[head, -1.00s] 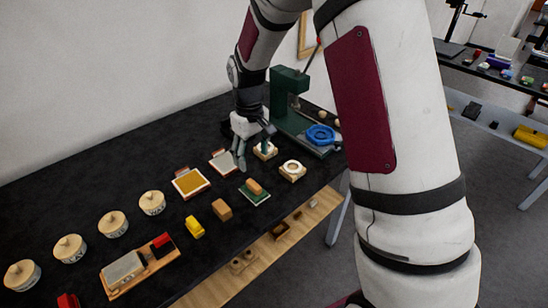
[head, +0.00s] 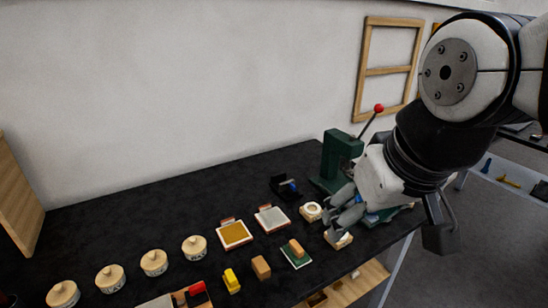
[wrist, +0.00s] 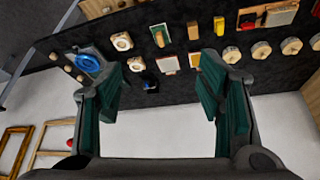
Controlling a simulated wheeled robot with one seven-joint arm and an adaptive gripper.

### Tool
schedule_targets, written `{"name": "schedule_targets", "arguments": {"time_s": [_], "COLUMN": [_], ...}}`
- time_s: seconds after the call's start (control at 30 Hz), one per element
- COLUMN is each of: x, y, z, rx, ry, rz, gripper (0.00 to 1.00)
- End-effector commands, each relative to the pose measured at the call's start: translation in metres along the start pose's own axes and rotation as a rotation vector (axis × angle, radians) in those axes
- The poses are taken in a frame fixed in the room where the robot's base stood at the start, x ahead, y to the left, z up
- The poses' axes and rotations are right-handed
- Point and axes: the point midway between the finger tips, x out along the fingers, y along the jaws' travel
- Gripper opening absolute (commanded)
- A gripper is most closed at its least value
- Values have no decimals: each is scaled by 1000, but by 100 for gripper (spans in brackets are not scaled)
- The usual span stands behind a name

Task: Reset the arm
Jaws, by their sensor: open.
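My gripper (head: 343,212) is at the right of the head view, in front of the green press, above the table's right part. The wrist view shows my gripper (wrist: 160,95) with its two green-padded fingers wide apart and nothing between them. My white and black arm reaches in from the right edge of the head view and hides part of the press and the table's right end.
The black table (head: 130,230) holds several lidded round pots (head: 154,262), two framed trays (head: 235,234), a yellow block (head: 231,280) and a brush on a green base (head: 297,253). The green press (head: 340,158) with a red-knobbed lever stands behind my gripper. A wooden frame (head: 366,70) is on the wall.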

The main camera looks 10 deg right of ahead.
Motion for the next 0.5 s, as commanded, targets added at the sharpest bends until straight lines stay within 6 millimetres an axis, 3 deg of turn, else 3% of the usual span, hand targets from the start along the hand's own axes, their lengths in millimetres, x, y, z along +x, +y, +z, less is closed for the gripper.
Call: {"name": "schedule_targets", "arguments": {"time_s": [0.2,0.5], "x": [-10,-10], "y": [-1,-1], "z": [22,23], "rx": [25,27], "ry": [41,42], "rz": [-5,-5], "gripper": [61,61]}}
